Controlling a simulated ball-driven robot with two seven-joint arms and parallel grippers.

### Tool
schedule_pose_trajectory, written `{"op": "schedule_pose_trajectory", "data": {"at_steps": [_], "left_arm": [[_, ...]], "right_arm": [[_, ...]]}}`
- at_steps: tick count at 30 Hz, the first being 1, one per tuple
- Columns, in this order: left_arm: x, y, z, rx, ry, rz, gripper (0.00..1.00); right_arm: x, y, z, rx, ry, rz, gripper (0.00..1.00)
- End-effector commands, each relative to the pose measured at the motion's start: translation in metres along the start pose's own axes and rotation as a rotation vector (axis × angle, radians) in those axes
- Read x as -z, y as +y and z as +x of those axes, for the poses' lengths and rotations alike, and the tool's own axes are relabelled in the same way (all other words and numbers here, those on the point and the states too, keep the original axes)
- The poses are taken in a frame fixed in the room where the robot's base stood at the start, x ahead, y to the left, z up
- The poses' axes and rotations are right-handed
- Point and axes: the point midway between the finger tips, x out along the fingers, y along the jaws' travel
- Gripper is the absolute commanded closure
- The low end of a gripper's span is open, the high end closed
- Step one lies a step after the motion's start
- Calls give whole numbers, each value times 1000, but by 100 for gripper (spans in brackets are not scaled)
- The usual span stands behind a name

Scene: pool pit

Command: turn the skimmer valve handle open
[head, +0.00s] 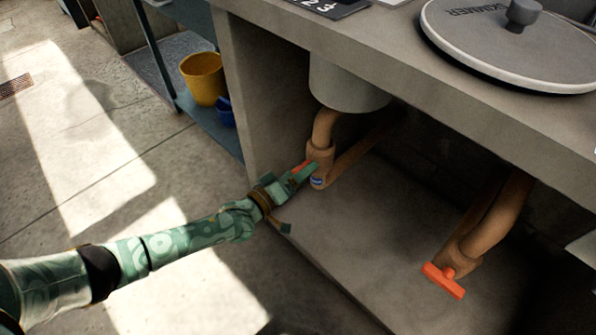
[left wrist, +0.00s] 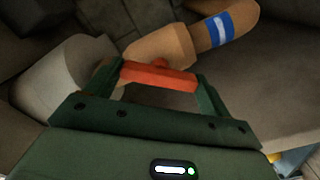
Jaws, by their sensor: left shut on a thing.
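A red bar handle (left wrist: 158,76) sits on a tan pipe valve (left wrist: 160,47) in the left wrist view. In the head view this handle (head: 302,167) is mostly hidden by my left gripper (head: 306,172). The left gripper is shut on the handle, with one green finger at each end of the bar. A blue and white band (head: 318,182) marks the pipe beside it. A second red handle (head: 443,281) sits on another tan pipe at the right, set across it, with no gripper near. A grey lid (head: 510,45) marked SKIMMER lies on the slab above. My right gripper is not in view.
The grey slab (head: 400,65) overhangs the pipes, and a pale cylinder (head: 345,88) hangs beneath it. A side wall (head: 262,100) stands left of the pipes. A yellow bucket (head: 203,78) and a blue one (head: 225,112) stand farther left. The floor between the two handles is clear.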

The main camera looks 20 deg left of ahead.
Motion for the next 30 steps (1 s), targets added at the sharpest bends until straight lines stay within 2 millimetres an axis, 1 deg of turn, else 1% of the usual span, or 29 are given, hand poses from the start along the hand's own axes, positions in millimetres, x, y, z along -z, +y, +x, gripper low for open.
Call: {"op": "schedule_pose_trajectory", "data": {"at_steps": [9, 15, 21, 30], "left_arm": [[-2, -3, -1, 5, -3, -296, 41], [-2, -3, -1, 5, -3, -458, 41], [-2, -3, -2, 6, -3, -580, 41], [-2, -2, -2, 6, -3, -671, 41]], "right_arm": [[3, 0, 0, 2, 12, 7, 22], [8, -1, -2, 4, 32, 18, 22], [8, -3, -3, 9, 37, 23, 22], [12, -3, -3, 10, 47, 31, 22]]}}
